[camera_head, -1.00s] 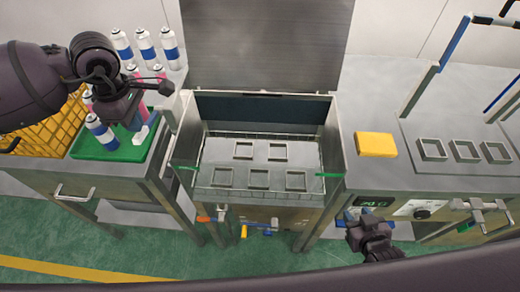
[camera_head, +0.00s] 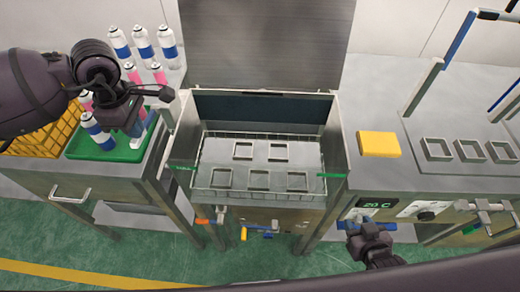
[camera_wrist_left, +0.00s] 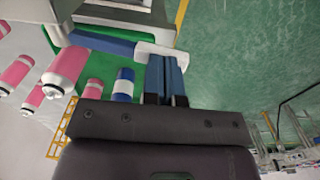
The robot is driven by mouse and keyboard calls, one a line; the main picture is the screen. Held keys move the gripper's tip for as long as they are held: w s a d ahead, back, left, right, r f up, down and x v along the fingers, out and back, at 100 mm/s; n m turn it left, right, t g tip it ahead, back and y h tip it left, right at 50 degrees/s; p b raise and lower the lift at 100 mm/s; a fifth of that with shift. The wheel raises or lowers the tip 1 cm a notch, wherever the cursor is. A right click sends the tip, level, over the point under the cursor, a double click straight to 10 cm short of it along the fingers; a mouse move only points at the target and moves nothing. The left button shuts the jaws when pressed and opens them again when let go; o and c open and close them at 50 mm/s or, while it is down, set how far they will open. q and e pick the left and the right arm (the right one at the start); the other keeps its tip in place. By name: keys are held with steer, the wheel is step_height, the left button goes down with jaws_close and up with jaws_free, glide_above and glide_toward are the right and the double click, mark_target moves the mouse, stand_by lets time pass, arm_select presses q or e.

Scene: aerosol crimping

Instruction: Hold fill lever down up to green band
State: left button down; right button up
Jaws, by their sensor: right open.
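In the left wrist view, a blue bar with a white end piece (camera_wrist_left: 160,52) lies across the fingertips; it may be the fill lever, but I cannot tell for sure. My left gripper (camera_wrist_left: 165,62) has its two blue fingers close together, at or against that white end. In the head view my left gripper (camera_head: 137,128) is over the right side of the green tray (camera_head: 88,150). Green marks (camera_head: 331,175) show on the side rims of the open bath; I cannot tell a green band on a lever. My right gripper (camera_head: 370,228) is open and empty at the front right.
White, blue-banded cans (camera_head: 142,42) and pink cans (camera_wrist_left: 68,70) stand on and behind the tray. A yellow basket (camera_head: 40,138) is at the left. The bath (camera_head: 265,193) holds square frames. A yellow block (camera_head: 378,144) and a display (camera_head: 376,205) are at right.

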mark_target(141, 141)
arm_select(q)
steer(key=shift+f+b, duration=0.8)
steer(key=shift+f, duration=0.55)
steer(key=shift+f+b, duration=0.4)
steer(key=shift+f, duration=0.55)
steer(key=shift+r, duration=0.1)
arm_select(e)
steer(key=shift+g, duration=0.3)
steer(key=f, duration=0.2)
steer(key=s+f, duration=0.1)
steer(key=f, duration=0.1)
steer(key=shift+w+r, duration=0.1)
steer(key=shift+w, duration=0.05)
steer(key=shift+w+r, duration=0.25)
steer(key=shift+w, duration=0.2)
steer(key=shift+s, duration=0.15)
steer(key=shift+s+f, duration=0.25)
steer(key=shift+s, duration=0.15)
steer(key=shift+w, duration=0.25)
